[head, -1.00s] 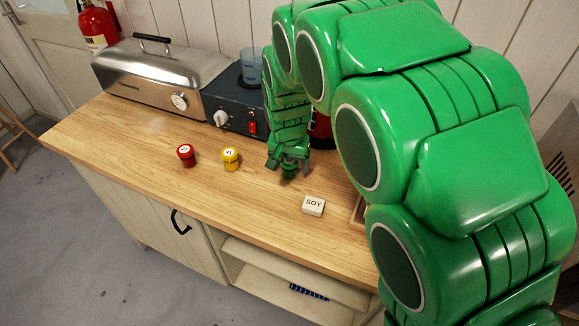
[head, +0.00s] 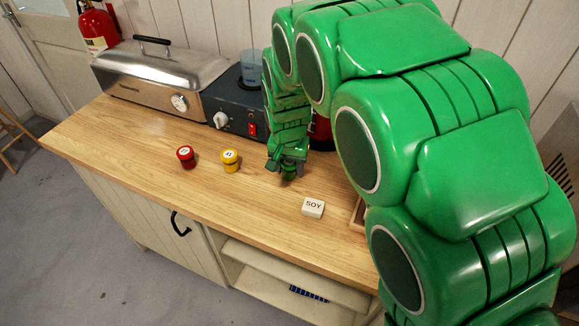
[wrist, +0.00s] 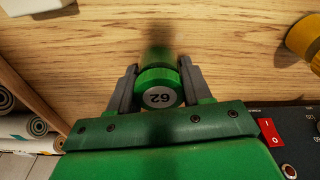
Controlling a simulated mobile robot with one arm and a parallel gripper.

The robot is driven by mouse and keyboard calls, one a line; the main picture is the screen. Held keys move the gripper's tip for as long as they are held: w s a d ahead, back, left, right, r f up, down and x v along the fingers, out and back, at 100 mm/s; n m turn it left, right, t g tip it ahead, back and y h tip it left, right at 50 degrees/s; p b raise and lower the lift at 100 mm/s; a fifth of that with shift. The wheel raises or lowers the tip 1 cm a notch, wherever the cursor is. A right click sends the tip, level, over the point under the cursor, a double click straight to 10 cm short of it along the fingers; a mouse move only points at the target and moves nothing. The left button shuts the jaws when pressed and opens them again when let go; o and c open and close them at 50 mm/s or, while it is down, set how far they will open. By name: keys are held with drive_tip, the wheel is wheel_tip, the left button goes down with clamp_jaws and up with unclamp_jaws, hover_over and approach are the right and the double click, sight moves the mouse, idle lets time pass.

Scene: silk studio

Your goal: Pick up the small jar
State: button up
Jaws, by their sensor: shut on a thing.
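The small jar (wrist: 160,78) is green, with a white round label reading 62 on its lid. In the wrist view it sits between the two grey fingers of my gripper (wrist: 157,88), which is shut on it. In the head view my gripper (head: 288,166) points down near the middle of the wooden counter, with the green jar (head: 289,172) small at its tips. A dark blurred shadow lies on the wood beyond the jar. Any gap between jar and counter is too small to tell.
A red jar (head: 186,157) and a yellow jar (head: 230,161) stand left of my gripper. A white SOY block (head: 313,207) lies to the front right. A burner unit (head: 233,112) and a steel lidded cooker (head: 160,80) stand behind. The counter's left front (head: 110,145) is clear.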

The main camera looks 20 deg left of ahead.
wheel_tip(320, 180, up, 3)
drive_tip(key=shift+s+r, duration=0.1)
drive_tip(key=shift+r, duration=0.05)
drive_tip(key=s+d+r, duration=0.8)
drive_tip(key=s+r, duration=0.1)
drive_tip(key=s, duration=0.1)
drive_tip(key=shift+s+d+r, duration=0.2)
drive_tip(key=shift+s+d, duration=0.15)
